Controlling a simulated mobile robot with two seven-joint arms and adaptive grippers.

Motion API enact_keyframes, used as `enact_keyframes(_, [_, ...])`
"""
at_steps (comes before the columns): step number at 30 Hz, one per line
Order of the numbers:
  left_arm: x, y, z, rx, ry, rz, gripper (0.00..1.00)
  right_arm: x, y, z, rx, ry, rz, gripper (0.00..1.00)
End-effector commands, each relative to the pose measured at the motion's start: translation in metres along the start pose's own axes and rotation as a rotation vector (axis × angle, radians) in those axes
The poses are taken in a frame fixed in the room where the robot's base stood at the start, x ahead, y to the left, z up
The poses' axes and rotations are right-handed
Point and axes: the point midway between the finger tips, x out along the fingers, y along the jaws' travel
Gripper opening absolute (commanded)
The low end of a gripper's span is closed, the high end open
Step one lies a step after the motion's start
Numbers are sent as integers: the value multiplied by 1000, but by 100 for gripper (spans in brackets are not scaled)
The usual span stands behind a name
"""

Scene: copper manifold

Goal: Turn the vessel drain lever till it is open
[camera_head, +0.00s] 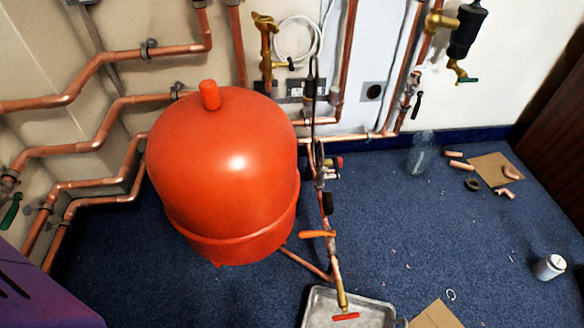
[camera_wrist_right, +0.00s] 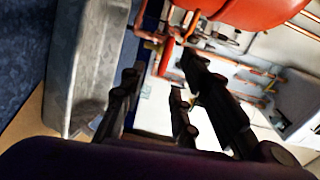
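The red vessel (camera_head: 225,170) stands on the floor, with a copper pipe running from its base toward the front. An orange lever (camera_head: 318,233) sits on this pipework, right of the vessel. A red lever (camera_head: 345,316) sits lower, at the brass outlet (camera_head: 341,295) above the metal tray. I cannot tell which is the drain lever, or its valve state. In the right wrist view, my right gripper (camera_wrist_right: 160,78) is open, its dark fingers spread with nothing held. A red piece (camera_wrist_right: 167,56) shows beyond the fingers, apparently a lever. My left gripper is out of view.
The metal tray (camera_head: 375,308) lies on the blue carpet and also shows in the right wrist view (camera_wrist_right: 88,65). Cardboard (camera_head: 436,316) lies beside it. Copper pipes line the walls. A clear bottle (camera_head: 420,155) and a white can (camera_head: 549,267) stand right; the carpet between is mostly clear.

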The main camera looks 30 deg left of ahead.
Motion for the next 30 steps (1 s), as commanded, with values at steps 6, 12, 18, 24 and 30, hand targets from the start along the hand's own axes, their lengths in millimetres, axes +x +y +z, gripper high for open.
enact_keyframes(6, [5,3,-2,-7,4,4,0,23,-6,-5,61,-9,-55,29])
enact_keyframes(12, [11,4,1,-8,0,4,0,56,-8,-5,59,-9,-56,29])
enact_keyframes(18, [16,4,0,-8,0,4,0,81,-9,-4,58,-9,-53,29])
enact_keyframes(24, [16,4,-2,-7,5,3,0,89,-10,-4,57,-9,-51,29])
enact_keyframes(30, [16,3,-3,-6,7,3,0,89,-10,-4,57,-9,-51,28])
